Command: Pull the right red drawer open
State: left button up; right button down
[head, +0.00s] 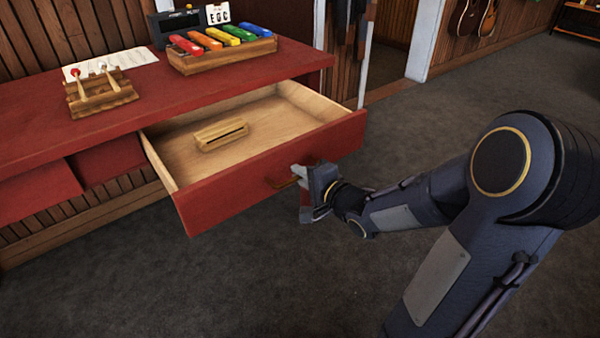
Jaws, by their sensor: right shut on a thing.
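The right red drawer (240,184) of the red counter stands well out from the counter, with its pale wooden inside showing. A small wooden block with a slot (221,135) lies in it. My right gripper (300,178) is at the front of the drawer, shut on its brown handle (281,182); the handle is partly hidden by the gripper. My left gripper is not in view.
On the red counter (165,88) stand a wooden rack with mallets (100,92), a wooden tray of coloured bars (222,52) and a dark box (172,27). Another red drawer front (38,194) is at the left. The dark floor (290,275) before the drawer is clear.

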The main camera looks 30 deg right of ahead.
jog(key=c, duration=1.6)
grip_release()
jog(key=shift+s, duration=0.1)
jog(key=p+v, duration=0.2)
jog(key=v, duration=0.5)
jog(key=shift+s+r+p, duration=0.1)
jog(key=shift+s+p, duration=0.25)
jog(key=shift+d, duration=0.1)
